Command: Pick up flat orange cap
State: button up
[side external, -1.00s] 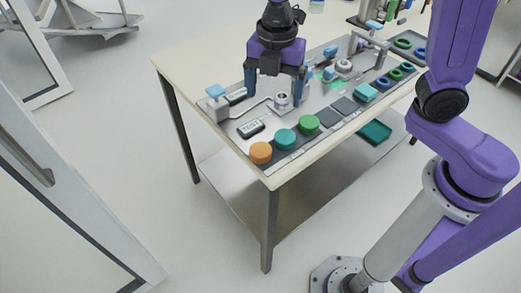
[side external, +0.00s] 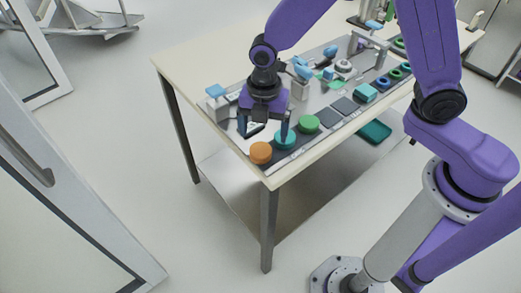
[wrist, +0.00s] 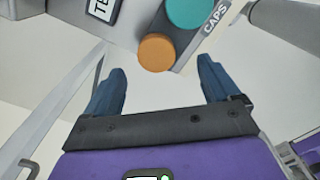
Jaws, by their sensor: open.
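The flat orange cap (side external: 261,152) sits at the near left corner of the board on the table, at the end of a row of caps. In the wrist view the orange cap (wrist: 156,52) lies ahead of the gap between my fingertips, beside a teal cap (wrist: 197,8). My gripper (side external: 265,135) is open and empty, pointing down above the board just behind the orange cap. Its blue fingers also show in the wrist view (wrist: 162,75), with nothing between them.
The teal cap (side external: 285,139) and a green cap (side external: 309,123) stand to the right of the orange one. A label reading CAPS (wrist: 214,20) lies beside them. A dark display (wrist: 103,10) is close by. The table's front edge (side external: 305,162) is near, with open floor beyond.

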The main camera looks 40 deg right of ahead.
aim_at(261, 149)
jog(key=shift+w+a+f, duration=0.1)
jog(key=shift+a+f, duration=0.1)
jog(key=shift+f, duration=1.25)
jog(key=shift+a+f, duration=0.15)
jog(key=shift+f, duration=1.25)
jog(key=shift+c, duration=0.3)
jog(key=c, duration=1.1)
